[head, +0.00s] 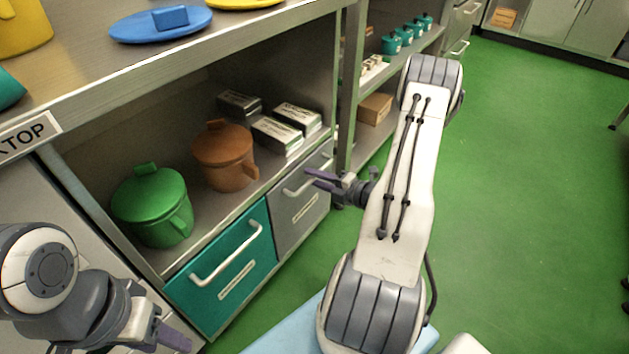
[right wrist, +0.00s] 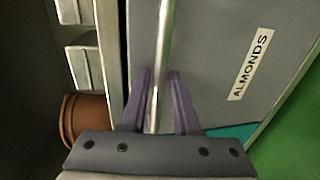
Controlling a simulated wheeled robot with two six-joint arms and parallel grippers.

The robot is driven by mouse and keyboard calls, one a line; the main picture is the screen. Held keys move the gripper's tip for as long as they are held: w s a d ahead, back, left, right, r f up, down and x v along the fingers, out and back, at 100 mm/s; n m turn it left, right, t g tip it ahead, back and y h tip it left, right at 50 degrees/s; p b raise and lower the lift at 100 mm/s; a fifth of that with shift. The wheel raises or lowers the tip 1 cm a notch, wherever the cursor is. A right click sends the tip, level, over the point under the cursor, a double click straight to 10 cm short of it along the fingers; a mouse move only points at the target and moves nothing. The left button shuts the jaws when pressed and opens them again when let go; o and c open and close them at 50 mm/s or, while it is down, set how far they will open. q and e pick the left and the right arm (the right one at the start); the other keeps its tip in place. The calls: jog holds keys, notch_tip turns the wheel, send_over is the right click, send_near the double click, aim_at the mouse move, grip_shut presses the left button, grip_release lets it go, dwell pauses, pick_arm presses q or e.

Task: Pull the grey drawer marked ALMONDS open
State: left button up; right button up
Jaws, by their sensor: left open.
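The grey drawer (head: 287,222) sits under the shelf, right of a teal drawer, and looks closed. Its ALMONDS label (right wrist: 249,68) reads clearly in the right wrist view. Its pale bar handle (head: 293,192) also shows in the right wrist view (right wrist: 166,35). My right gripper (head: 309,177) is at the handle; in the right wrist view its purple fingers (right wrist: 160,78) stand on either side of the bar, with small gaps visible, so it looks open. My left gripper (head: 165,340) is open at the bottom left, away from the drawer; its fingertips are partly cut off.
The teal drawer (head: 205,305) with its own handle is beside the grey one. A green pot (head: 150,205), a brown pot (head: 222,155) and several boxes (head: 278,135) stand on the shelf above. Green floor (head: 530,190) is open at the right.

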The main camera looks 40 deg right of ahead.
jog(key=shift+w, duration=0.15)
grip_shut()
dwell(1.4)
